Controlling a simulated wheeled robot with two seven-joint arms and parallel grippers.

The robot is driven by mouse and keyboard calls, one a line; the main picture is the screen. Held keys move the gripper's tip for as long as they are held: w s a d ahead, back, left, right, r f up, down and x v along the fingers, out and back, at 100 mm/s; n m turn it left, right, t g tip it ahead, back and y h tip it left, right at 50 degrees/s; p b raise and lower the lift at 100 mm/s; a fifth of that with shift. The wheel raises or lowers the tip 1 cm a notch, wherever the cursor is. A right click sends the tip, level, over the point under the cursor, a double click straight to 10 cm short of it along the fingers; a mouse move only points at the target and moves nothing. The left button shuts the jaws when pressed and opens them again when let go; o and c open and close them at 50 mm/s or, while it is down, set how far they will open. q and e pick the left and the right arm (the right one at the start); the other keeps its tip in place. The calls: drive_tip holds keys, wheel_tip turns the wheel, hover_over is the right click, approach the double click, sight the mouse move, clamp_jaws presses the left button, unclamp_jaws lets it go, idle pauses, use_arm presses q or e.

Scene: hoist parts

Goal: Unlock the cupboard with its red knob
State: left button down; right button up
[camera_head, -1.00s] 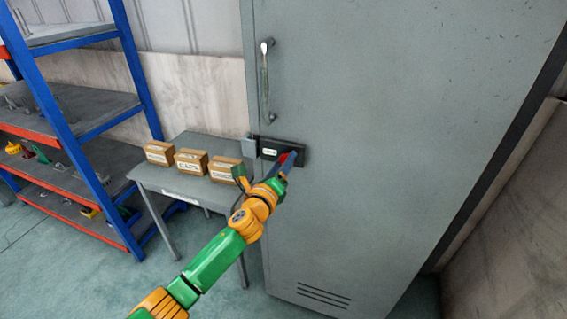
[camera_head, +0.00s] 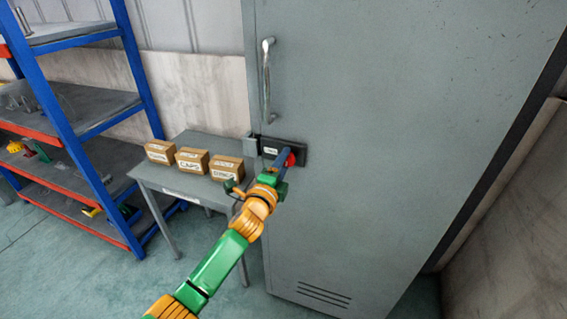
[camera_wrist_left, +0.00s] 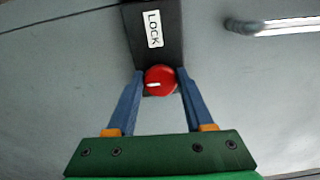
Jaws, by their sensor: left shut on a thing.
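The grey cupboard (camera_head: 400,110) stands upright with its door closed. A black lock plate (camera_head: 268,146) with a white label is on its front, below the handle. In the left wrist view the label reads LOCK. The red knob (camera_head: 291,159) is on this plate. It also shows in the left wrist view (camera_wrist_left: 160,80), with a white mark pointing left in that picture. My left gripper (camera_wrist_left: 158,84) is shut on the red knob, one blue finger on each side. In the head view its fingers partly hide the knob. My right gripper is not in view.
A metal handle (camera_head: 266,80) sticks out above the lock plate. A small grey table (camera_head: 185,190) with several labelled boxes stands left of the cupboard. A blue and red shelf rack (camera_head: 75,125) is farther left.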

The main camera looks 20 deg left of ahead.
use_arm(q)
drive_tip(key=shift+n, duration=0.4)
drive_tip(key=shift+c, duration=1.6)
unclamp_jaws()
drive_tip(key=shift+w, duration=0.1)
drive_tip(key=s, duration=0.7)
drive_tip(key=shift+f, duration=0.1)
